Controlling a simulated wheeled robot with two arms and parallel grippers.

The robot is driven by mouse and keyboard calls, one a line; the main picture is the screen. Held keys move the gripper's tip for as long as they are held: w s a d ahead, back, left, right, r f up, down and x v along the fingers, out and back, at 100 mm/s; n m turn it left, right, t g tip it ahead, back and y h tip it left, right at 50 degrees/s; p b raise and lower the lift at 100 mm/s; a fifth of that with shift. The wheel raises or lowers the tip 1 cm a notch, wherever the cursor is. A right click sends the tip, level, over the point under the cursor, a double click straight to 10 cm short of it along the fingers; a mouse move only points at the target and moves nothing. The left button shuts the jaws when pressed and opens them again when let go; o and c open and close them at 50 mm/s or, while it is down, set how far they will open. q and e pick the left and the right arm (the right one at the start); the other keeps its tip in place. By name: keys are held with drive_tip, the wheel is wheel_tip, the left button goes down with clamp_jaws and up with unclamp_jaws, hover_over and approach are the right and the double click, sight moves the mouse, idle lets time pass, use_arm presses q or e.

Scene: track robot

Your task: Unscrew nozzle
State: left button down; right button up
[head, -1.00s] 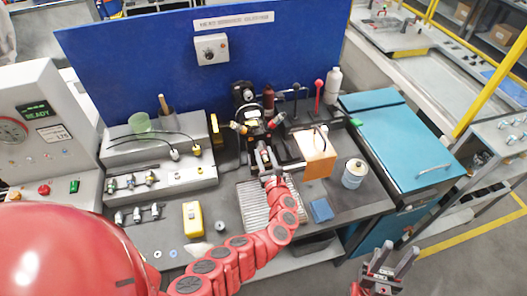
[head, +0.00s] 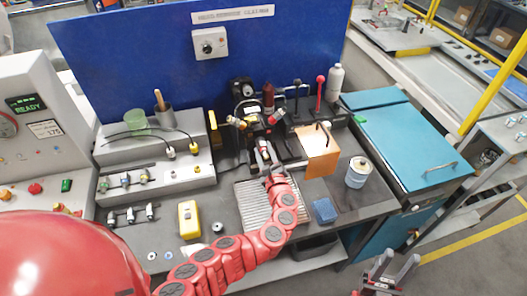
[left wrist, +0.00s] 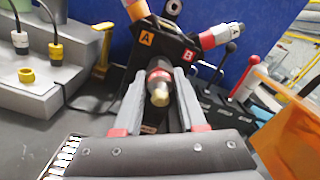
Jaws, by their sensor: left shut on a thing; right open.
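The nozzle (left wrist: 160,88), a dark cylinder with a red band and a brass tip, points towards the left wrist camera. It sits at the front of a black fixture (head: 247,112) at the back of the bench, which has ports marked A and B in the left wrist view. My left gripper (head: 265,152) is shut on the nozzle; in the left wrist view its grey fingers (left wrist: 160,85) lie along both sides of it. The nozzle's joint with the fixture is mostly hidden. My right gripper (head: 388,268) is open and empty, low in front of the bench.
A ribbed metal tray (head: 250,207) lies under my left arm. Stepped racks with fittings (head: 160,172) stand left.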

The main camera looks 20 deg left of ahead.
use_arm(q)
drive_tip(key=shift+f+n+b, duration=0.2)
drive_tip(key=shift+n+b, duration=2.7)
drive_tip(key=shift+b, duration=0.6)
drive_tip(key=shift+r+n+b, duration=0.2)
drive_tip(key=shift+n+b, duration=0.2)
drive_tip(key=shift+f+n+b, duration=0.2)
drive_tip(key=shift+n+b, duration=0.3)
drive_tip(key=shift+b, duration=0.3)
drive_tip(key=n+b, duration=0.2)
drive_tip(key=b, duration=0.1)
drive_tip(key=n+b, duration=0.6)
drive_tip(key=b, duration=0.4)
drive_tip(key=shift+n, duration=0.3)
drive_tip(key=n+b, duration=0.2)
drive_tip(key=b, duration=0.1)
drive_tip(key=shift+r+b, duration=0.15)
drive_tip(key=shift+b, duration=0.2)
